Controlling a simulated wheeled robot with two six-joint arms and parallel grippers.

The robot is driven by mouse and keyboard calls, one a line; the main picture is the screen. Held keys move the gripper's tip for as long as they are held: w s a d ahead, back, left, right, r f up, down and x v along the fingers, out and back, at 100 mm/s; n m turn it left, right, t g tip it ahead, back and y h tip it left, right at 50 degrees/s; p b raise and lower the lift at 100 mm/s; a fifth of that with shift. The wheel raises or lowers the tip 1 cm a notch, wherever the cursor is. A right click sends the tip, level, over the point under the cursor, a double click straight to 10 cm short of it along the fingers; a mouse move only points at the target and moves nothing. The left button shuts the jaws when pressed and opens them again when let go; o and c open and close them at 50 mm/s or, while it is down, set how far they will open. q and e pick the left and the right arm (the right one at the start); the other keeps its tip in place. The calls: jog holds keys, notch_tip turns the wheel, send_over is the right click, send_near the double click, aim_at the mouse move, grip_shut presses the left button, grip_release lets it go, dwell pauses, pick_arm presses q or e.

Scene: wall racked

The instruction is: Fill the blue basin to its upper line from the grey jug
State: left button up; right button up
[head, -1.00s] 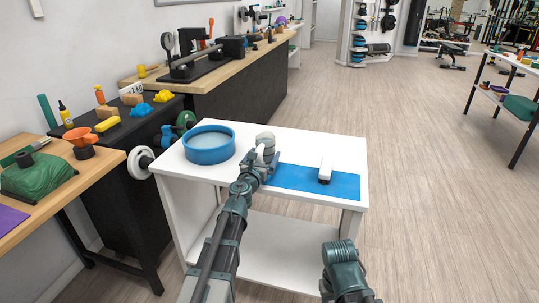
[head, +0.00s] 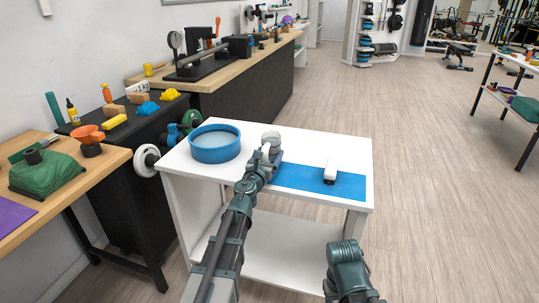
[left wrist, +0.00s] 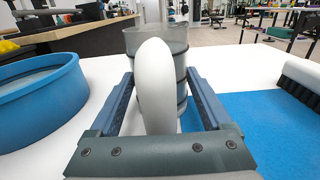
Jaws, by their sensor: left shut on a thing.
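The blue basin (head: 215,155) is round and stands on the left part of a white table; its left wrist view shows its near wall (left wrist: 45,105). A pale surface shows inside it, but I cannot make out any line. The grey jug (head: 270,138) stands upright just right of the basin. In the left wrist view the jug (left wrist: 182,45) is translucent grey, with a pale handle (left wrist: 155,85) toward me. My left gripper (left wrist: 155,95) has its fingers on either side of this handle and is shut on it. The jug's contents are unclear. My right gripper is out of view.
A blue mat (head: 300,178) covers the table's front right, with a white, dark-bristled brush (head: 330,170) on it. The white table (head: 345,150) is bare behind the mat. Floor on the right is open.

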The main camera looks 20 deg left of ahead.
aim_at(269, 139)
pick_arm(q)
notch_tip(269, 139, up, 10)
jog(key=p, duration=0.9)
jog(key=shift+p, duration=0.35)
jog(key=shift+f, duration=0.1)
jog(key=o, duration=0.9)
jog(key=c, duration=1.1)
